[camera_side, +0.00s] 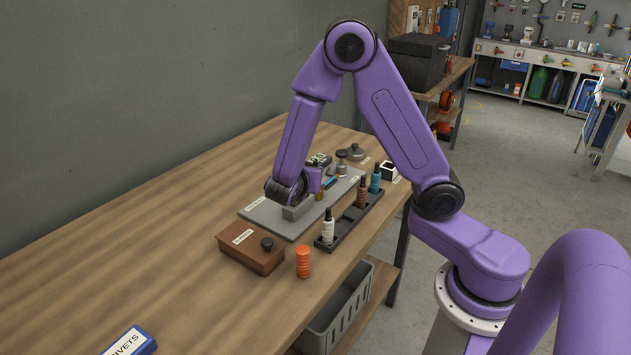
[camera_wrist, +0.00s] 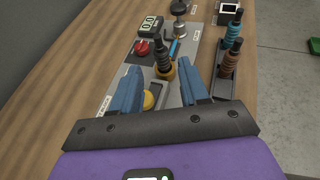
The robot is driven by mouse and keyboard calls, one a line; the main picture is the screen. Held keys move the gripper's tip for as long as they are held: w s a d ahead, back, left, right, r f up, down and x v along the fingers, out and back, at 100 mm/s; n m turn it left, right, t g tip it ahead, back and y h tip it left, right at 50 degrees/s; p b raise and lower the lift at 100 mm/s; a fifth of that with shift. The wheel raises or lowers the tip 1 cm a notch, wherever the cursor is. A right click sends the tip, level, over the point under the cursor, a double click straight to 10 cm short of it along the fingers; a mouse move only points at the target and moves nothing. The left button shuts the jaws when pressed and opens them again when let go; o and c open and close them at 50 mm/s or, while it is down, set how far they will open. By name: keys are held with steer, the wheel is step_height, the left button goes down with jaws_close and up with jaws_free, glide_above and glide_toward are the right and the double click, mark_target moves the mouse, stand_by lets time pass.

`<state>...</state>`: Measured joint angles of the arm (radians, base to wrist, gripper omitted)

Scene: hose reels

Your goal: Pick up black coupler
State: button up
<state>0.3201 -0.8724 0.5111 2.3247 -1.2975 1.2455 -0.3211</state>
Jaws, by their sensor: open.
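A black ribbed piece with a brass-coloured collar, which looks like the black coupler (camera_wrist: 161,48), stands on the grey mat in the wrist view. My gripper (camera_wrist: 161,69) is open, with its two blue fingers pointing toward it. The piece shows between and just beyond the fingertips, and I see no finger closed on it. In the side view my gripper (camera_side: 297,205) is low over the grey mat (camera_side: 262,218), and the arm's end hides much of what is there.
A dark rack (camera_side: 345,225) holding white, brown and teal bottle-like pieces stands to the right. A brown lidded box (camera_side: 250,250) and an orange ribbed piece (camera_side: 303,261) are in front. A red knob (camera_wrist: 142,47) and a meter (camera_wrist: 150,27) lie beyond.

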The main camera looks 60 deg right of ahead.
mark_target(316, 165)
steer(key=x, duration=1.1)
steer(key=shift+w+d, duration=0.1)
steer(key=shift+w, duration=0.15)
jaws_close()
